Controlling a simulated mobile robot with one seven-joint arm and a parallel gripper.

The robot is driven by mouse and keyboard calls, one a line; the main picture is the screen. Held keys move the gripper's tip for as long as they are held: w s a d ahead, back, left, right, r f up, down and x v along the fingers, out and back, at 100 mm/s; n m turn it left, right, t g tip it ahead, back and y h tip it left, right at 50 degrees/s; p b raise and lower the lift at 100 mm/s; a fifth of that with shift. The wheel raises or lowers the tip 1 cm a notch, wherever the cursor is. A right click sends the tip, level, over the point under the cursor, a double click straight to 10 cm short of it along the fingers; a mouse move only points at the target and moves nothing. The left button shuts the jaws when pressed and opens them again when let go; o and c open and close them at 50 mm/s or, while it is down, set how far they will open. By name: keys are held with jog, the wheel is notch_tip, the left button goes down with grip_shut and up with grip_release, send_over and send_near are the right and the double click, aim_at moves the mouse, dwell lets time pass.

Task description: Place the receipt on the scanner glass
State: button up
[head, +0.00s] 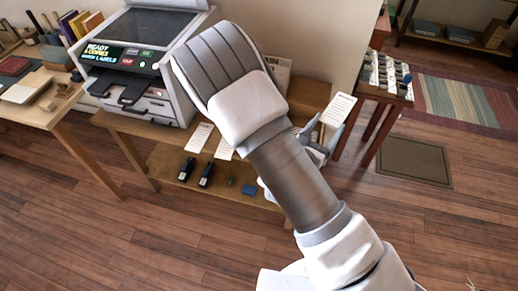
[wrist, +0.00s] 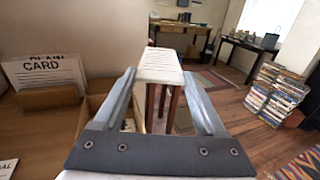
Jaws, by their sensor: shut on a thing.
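The receipt (head: 339,110) is a white printed slip, held up in my gripper (head: 325,138) to the right of the scanner's table. In the wrist view the receipt (wrist: 160,62) sticks out between the two fingertips (wrist: 160,76). My gripper is shut on it. The scanner (head: 140,60) is a grey and white machine at the upper left, with a lit panel and a dark glass top (head: 158,22). The gripper is well to the right of the scanner and apart from it. My arm covers part of the table between them.
White slips (head: 198,138) lie on the scanner's table, with dark devices (head: 205,174) on the shelf below. In the wrist view a card sign (wrist: 45,75) and a wooden box (wrist: 92,112) are at left. A side table (head: 385,92) with small items stands at right. Floor is open in front.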

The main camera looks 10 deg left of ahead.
jog(key=s+a+f+n+y+b, duration=0.2)
jog(key=s+a+f+b, duration=0.4)
jog(key=a, duration=0.3)
jog(key=s+a+f+n+t+y+b, duration=0.1)
jog(key=s+a+f+y+b, duration=0.3)
jog(key=a, duration=0.6)
jog(key=s+f+b, duration=0.2)
jog(key=s, duration=0.1)
jog(key=shift+s+f+n+t, duration=0.2)
jog(key=shift+f+n+t, duration=0.1)
jog(key=shift+f+n, duration=0.1)
jog(key=w+a+f+b, duration=0.1)
jog(key=w+f+b, duration=0.5)
jog(key=w+f, duration=0.4)
jog(key=shift+w+a+f, duration=0.2)
jog(key=shift+w+f, duration=0.1)
jog(key=shift+w, duration=0.5)
jog(key=shift+f, duration=0.1)
jog(key=o, duration=1.2)
jog(key=shift+o, duration=0.2)
